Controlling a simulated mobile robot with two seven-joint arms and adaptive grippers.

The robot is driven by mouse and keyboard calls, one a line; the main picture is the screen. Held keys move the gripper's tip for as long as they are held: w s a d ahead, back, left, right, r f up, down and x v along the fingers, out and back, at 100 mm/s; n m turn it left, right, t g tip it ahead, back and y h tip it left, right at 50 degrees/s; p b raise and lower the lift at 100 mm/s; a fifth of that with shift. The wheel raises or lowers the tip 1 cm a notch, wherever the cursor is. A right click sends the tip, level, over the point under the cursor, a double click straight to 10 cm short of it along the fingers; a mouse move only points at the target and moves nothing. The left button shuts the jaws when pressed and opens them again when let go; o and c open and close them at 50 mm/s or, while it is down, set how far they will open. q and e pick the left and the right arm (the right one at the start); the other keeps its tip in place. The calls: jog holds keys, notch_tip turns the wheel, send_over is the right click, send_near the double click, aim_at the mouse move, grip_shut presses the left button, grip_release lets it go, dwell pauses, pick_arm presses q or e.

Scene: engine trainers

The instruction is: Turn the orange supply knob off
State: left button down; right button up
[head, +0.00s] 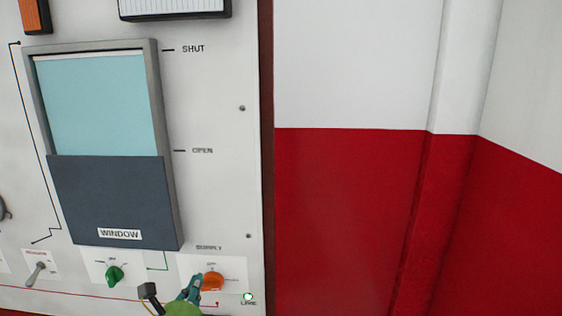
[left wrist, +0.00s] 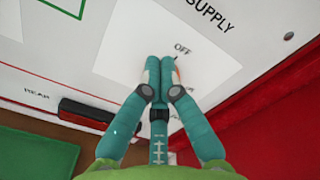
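The orange supply knob (head: 213,281) sits on a white label plate under the word SUPPLY, low on the panel in the head view. Its pointer direction cannot be made out clearly. My left gripper (head: 192,286) is at the knob's left side, very close to it; contact cannot be told. In the left wrist view the gripper's teal fingertips (left wrist: 160,62) are together just below the OFF mark. Only a sliver of orange shows at their right, and the fingers hide the rest of the knob. My right gripper is not in view.
A green knob (head: 114,275) and a toggle switch (head: 38,273) are left of the supply knob. A lit LINE lamp (head: 248,297) is below right. The dark WINDOW panel (head: 113,200) is above. A red and white wall (head: 345,215) stands right of the panel's edge.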

pick_arm(q)
jog(key=shift+w, duration=0.2)
jog(key=shift+d+f, duration=0.35)
jog(key=shift+f, duration=0.15)
dwell(0.9)
jog(key=shift+a+f, duration=0.1)
jog(key=shift+a, duration=0.05)
dwell(0.4)
jog(key=shift+a+f, duration=0.2)
jog(key=shift+a+f+p, duration=0.2)
jog(key=shift+f+p, duration=0.25)
jog(key=shift+f, duration=0.25)
jog(key=shift+a, duration=0.15)
